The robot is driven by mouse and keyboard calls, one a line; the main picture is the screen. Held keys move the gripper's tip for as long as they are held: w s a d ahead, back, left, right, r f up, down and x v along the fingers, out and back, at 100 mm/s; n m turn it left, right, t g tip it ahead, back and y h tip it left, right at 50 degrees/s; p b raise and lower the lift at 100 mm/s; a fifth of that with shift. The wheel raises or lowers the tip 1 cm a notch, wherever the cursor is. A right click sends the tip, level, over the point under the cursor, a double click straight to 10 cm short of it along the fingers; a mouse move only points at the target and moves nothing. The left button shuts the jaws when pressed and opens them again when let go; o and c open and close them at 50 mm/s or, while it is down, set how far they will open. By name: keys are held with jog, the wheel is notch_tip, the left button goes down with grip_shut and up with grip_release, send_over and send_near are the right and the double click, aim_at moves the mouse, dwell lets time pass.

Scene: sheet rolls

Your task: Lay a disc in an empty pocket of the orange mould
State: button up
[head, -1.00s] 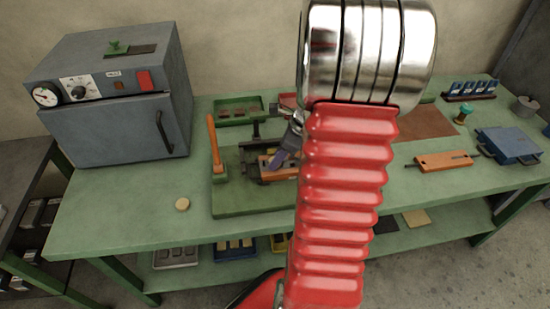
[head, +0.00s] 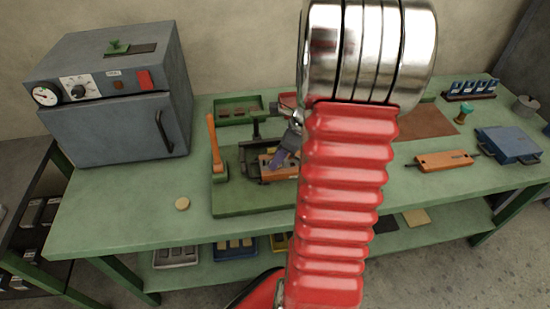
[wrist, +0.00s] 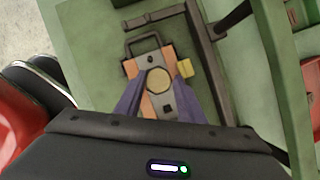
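My gripper (head: 277,159), with purple fingers, is over the orange mould (head: 265,172) on the green press stand. In the wrist view the fingers (wrist: 158,80) close in on both sides of a round tan disc (wrist: 157,88), which appears held between the tips. The disc covers part of the mould (wrist: 130,68), so its height above it cannot be told. The mould has a grey middle strip with small dark marks and a dark handle. Another pale disc (head: 182,204) lies on the bench left of the press. My red arm hides the right part of the press in the head view.
A grey oven (head: 120,125) stands at the left. The press's orange-handled lever (head: 213,143) rises beside the mould. A second orange mould (head: 445,161) and a blue box (head: 508,145) lie at the right. A small yellow piece (wrist: 185,67) shows beside the mould.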

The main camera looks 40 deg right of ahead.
jog(key=shift+o, duration=0.9)
jog(key=shift+s+a+f, duration=0.15)
jog(key=shift+s+f, duration=0.15)
jog(key=shift+f, duration=0.2)
jog(key=w+v, duration=0.1)
jog(key=v, duration=1.3)
jog(key=shift+d+r, duration=0.2)
jog(key=shift+r, duration=0.2)
jog(key=shift+s, duration=0.15)
